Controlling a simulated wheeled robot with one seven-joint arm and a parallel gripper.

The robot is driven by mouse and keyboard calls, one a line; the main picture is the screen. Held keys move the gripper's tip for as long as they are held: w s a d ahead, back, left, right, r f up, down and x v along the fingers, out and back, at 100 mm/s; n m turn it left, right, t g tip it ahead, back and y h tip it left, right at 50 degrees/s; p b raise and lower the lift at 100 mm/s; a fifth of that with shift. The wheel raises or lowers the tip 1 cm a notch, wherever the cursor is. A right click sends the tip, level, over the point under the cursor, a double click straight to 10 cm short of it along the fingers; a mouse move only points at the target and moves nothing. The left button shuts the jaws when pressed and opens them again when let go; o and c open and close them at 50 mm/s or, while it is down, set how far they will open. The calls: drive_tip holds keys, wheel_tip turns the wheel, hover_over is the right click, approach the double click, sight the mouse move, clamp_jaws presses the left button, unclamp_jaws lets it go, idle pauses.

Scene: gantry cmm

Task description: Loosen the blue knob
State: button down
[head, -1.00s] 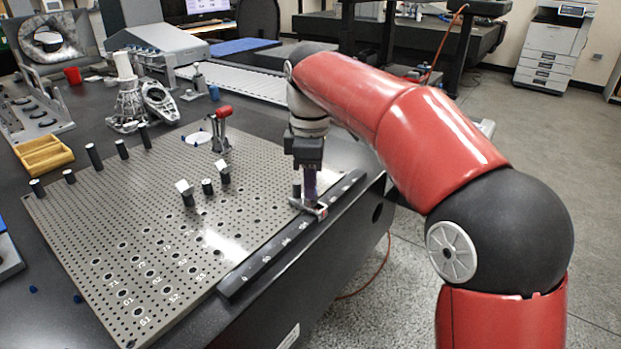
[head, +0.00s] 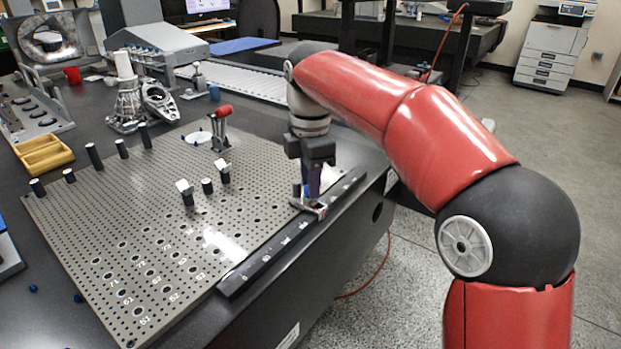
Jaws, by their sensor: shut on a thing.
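My gripper (head: 309,207) points down at the right edge of the grey perforated plate (head: 135,255), by the black rail. It is shut. A small patch of blue, apparently the blue knob (head: 306,190), shows at the fingers. The fingers and gripper body cover most of it, so its shape and exact seat are hidden.
The black numbered rail (head: 262,262) runs along the plate's right edge. A wooden tray (head: 43,155) lies at the left. The plate's front part is clear.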

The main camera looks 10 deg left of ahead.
drive_tip(key=shift+a, duration=0.1)
drive_tip(key=c, duration=1.2)
unclamp_jaws()
